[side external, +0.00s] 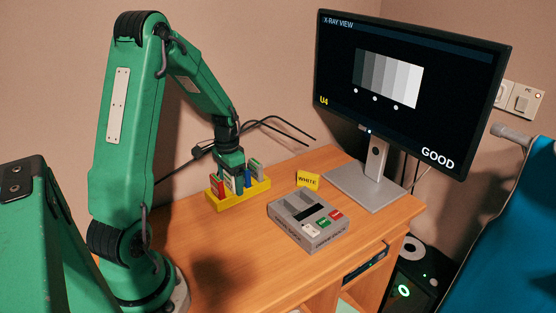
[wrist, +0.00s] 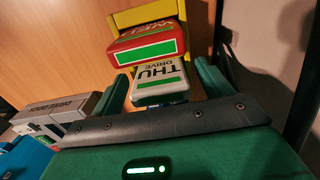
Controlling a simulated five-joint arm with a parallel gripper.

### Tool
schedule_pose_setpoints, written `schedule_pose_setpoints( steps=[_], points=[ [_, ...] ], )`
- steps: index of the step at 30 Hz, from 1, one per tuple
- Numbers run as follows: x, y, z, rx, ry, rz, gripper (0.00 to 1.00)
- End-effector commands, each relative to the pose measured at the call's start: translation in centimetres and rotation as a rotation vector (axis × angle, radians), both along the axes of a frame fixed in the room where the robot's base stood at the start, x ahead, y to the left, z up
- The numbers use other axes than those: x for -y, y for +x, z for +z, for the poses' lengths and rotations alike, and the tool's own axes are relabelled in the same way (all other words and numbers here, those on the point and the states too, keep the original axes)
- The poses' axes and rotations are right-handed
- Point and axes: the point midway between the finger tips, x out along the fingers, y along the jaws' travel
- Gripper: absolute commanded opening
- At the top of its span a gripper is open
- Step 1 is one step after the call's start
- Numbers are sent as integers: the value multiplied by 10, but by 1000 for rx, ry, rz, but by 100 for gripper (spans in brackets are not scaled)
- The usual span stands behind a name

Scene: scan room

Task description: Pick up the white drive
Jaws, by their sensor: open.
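The white drive (wrist: 160,80), marked "THU DRIVE" with a green stripe, stands beside a red drive (wrist: 146,45) in the yellow rack (wrist: 148,13). In the side view, the white drive (side external: 229,184) shows only partly below my gripper (side external: 231,163). The yellow rack (side external: 240,194) also holds the red drive (side external: 217,187), a blue one and others. My gripper (wrist: 165,80) is open in the wrist view, with one green finger on each side of the white drive. I cannot tell whether the fingers touch it.
A grey box (side external: 288,225) with a dark slot and white, green and red labels sits right of the rack. A yellow "WHITE" card (side external: 307,180) stands behind it. A monitor (side external: 400,85) showing "GOOD" stands at the back right.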

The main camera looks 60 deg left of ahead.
Motion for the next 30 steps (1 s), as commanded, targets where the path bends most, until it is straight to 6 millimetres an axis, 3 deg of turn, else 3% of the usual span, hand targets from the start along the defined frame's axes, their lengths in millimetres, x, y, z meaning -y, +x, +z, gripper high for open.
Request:
schedule_pose_setpoints(
  steps=[1,8,20,26,30],
  points=[
    [0,0,0,0,0,0,72],
    [0,0,0,0,0,0,27],
    [0,0,4,2,1,0,26],
    [-1,1,19,4,2,0,26],
    [-1,1,39,6,4,0,26]
  ],
)
